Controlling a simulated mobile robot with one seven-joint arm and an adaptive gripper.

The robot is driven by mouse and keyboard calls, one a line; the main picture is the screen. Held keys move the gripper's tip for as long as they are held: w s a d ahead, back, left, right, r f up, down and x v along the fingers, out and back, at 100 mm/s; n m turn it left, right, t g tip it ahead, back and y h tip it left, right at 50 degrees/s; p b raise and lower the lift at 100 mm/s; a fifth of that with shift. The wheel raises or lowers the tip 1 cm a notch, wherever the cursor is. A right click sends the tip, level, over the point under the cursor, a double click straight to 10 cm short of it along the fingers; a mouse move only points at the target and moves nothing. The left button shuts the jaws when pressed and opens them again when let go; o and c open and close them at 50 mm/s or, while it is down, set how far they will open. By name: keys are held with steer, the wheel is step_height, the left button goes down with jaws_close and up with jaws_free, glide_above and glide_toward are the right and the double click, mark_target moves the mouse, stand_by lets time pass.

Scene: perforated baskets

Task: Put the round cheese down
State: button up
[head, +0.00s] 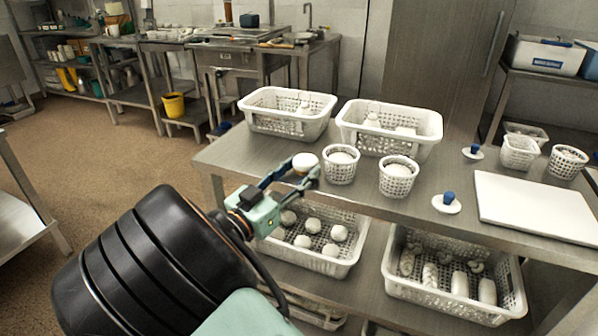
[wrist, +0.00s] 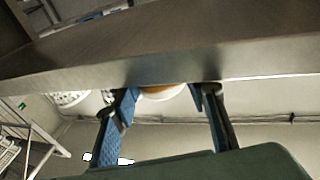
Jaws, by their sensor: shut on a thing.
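The round cheese (head: 305,161) is a small pale disc at the tips of my gripper (head: 301,171), which is shut on it. In the head view it is at the left front edge of the steel table (head: 262,160), just left of a small perforated basket. I cannot tell whether it touches the table top. In the wrist view the cheese (wrist: 162,91) shows as a white and orange sliver between the two fingertips (wrist: 165,94); the rest is hidden behind a table edge (wrist: 150,45).
Two small perforated baskets (head: 342,177) (head: 383,187) stand close right of my gripper. Two large baskets (head: 290,126) (head: 355,138) stand behind. A white board (head: 535,207) and blue-knobbed lids (head: 446,208) lie at the right. Filled baskets (head: 325,269) (head: 450,307) sit on the lower shelf.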

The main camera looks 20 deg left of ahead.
steer(key=shift+f+b, duration=0.5)
steer(key=shift+b, duration=0.1)
steer(key=o, duration=1.2)
steer(key=shift+s+f, duration=0.1)
steer(key=shift+s, duration=0.05)
steer(key=shift+c, duration=0.2)
steer(key=shift+a+r+p, duration=0.1)
steer(key=shift+r+p, duration=0.7)
steer(key=shift+p, duration=0.4)
steer(key=v, duration=1.1)
steer(key=shift+s+p, duration=0.3)
steer(key=shift+p, duration=0.15)
steer(key=shift+f, duration=0.15)
